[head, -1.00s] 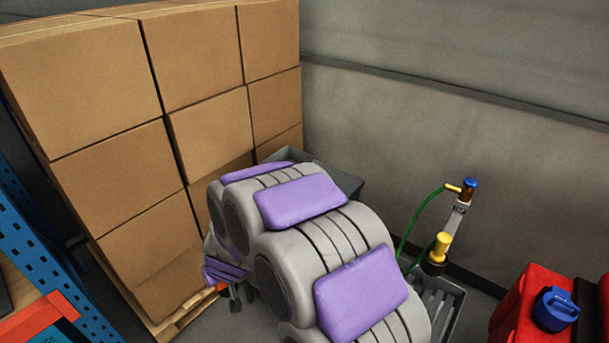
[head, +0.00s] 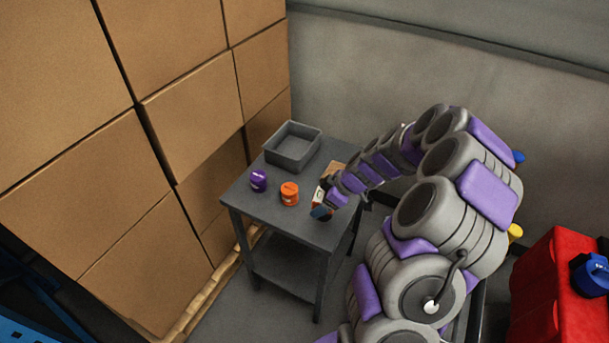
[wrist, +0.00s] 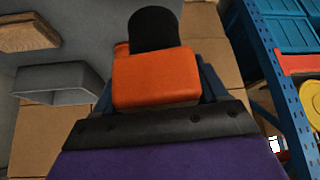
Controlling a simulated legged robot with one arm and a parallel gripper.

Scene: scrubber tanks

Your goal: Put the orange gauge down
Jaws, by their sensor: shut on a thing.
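The orange gauge (wrist: 155,78) fills the middle of the wrist view, an orange block with a dark rounded part behind it. My gripper (wrist: 158,90) is shut on it, with a blue finger at each side. In the head view my gripper (head: 322,210) is low at the right side of a dark grey table (head: 270,207). A small white and red part of the held thing shows there. I cannot tell whether it touches the tabletop.
A round orange item (head: 289,193) and a purple one (head: 258,180) stand on the table left of my gripper. A grey bin (head: 292,148) and a wooden block (head: 336,169) are farther back. Stacked cartons (head: 150,215) rise at left; a red container (head: 550,290) is at right.

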